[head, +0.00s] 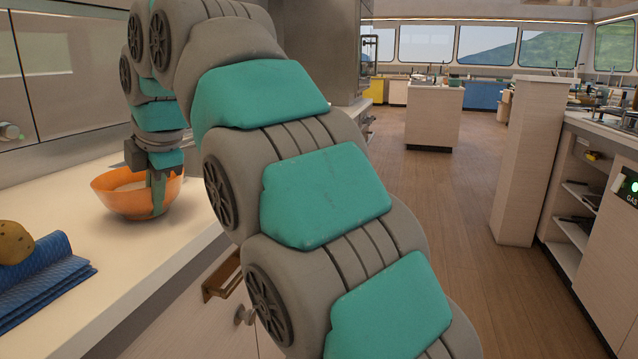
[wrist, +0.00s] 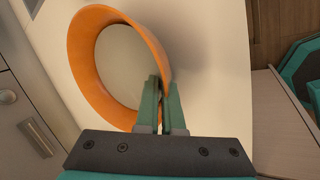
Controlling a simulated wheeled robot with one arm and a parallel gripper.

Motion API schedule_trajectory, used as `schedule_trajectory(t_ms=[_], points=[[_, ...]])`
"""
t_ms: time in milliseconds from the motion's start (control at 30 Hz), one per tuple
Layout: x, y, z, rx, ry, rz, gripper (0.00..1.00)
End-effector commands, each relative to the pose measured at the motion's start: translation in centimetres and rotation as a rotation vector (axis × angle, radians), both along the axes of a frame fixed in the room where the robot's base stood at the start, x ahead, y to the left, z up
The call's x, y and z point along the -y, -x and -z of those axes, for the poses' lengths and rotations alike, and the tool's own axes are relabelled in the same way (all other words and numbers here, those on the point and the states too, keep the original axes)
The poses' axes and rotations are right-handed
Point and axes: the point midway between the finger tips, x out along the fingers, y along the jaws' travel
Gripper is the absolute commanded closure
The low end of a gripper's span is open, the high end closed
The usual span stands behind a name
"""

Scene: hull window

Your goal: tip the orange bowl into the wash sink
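The orange bowl (head: 122,200) stands upright on the pale counter at the left in the head view. A pale greyish surface shows inside it; I cannot tell whether this is its contents or its bottom. My gripper (head: 158,192) reaches down at the bowl's right side. In the wrist view my gripper (wrist: 163,88) has its two green fingers close together, one on each side of the rim of the bowl (wrist: 90,75), pinching it. I cannot make out the wash sink in either view.
A blue folded cloth (head: 45,280) lies on the counter (head: 130,255) at the front left, with a brown round item (head: 14,243) on it. Cabinet fronts with a handle (head: 221,277) drop below the counter edge. The wooden floor (head: 440,185) to the right is open.

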Motion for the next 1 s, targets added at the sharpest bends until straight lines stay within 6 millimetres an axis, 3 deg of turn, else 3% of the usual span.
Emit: schedule_trajectory(t_ms=[1000], points=[[0.0,0.0,-2.7,0.003,-0.002,0.000,1.00]])
